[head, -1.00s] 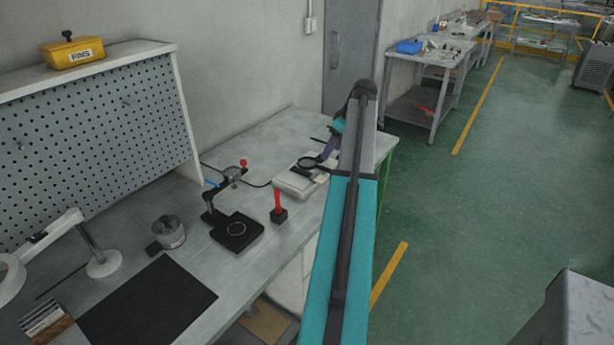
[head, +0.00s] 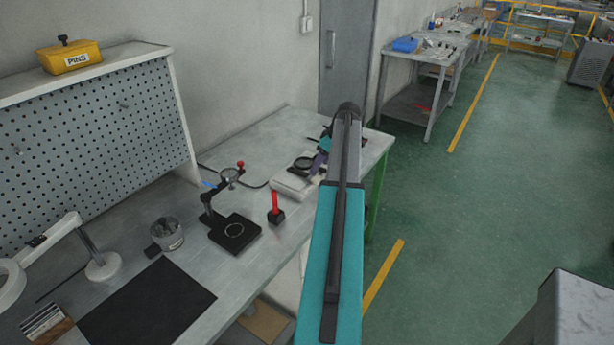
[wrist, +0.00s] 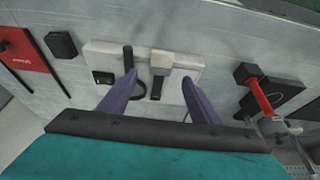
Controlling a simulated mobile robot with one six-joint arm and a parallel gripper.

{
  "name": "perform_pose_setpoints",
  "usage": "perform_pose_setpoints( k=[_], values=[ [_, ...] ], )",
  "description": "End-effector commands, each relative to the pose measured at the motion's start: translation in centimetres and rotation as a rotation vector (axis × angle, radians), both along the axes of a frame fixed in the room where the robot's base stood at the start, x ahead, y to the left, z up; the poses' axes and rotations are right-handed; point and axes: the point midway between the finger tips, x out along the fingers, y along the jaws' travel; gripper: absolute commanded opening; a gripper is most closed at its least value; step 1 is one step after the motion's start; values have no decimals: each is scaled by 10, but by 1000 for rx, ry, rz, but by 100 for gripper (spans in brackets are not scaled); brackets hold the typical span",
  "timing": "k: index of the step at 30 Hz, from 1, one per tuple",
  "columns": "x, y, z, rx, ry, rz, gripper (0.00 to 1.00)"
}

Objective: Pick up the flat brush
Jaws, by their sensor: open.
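In the wrist view, what looks like the flat brush (wrist: 157,86), with a pale wide head and a short dark handle, lies on a white slab (wrist: 99,52). My gripper (wrist: 159,79) is open, its two purple fingers apart on either side of the brush, with nothing held. A dark ring-shaped tool with a dark handle (wrist: 128,60) lies just left of the brush, close to the left finger. In the head view my gripper (head: 319,163) hangs over the bench's far end beside the slab (head: 290,187). My arm hides part of this area; the brush cannot be made out there.
A red-handled tool on a black block (head: 275,208) and a black stand (head: 236,232) are nearby; the tool also shows at right in the wrist view (wrist: 261,96). A red case (wrist: 22,62) and a small black block (wrist: 61,44) lie left.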

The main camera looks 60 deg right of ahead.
Motion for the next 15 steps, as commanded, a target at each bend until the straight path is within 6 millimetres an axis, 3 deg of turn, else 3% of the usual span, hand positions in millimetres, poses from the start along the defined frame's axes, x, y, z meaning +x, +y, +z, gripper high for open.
perform_pose_setpoints(
  k=[15],
  values=[
    [5, 1, -8, -1, 0, 2, 58]
  ],
)
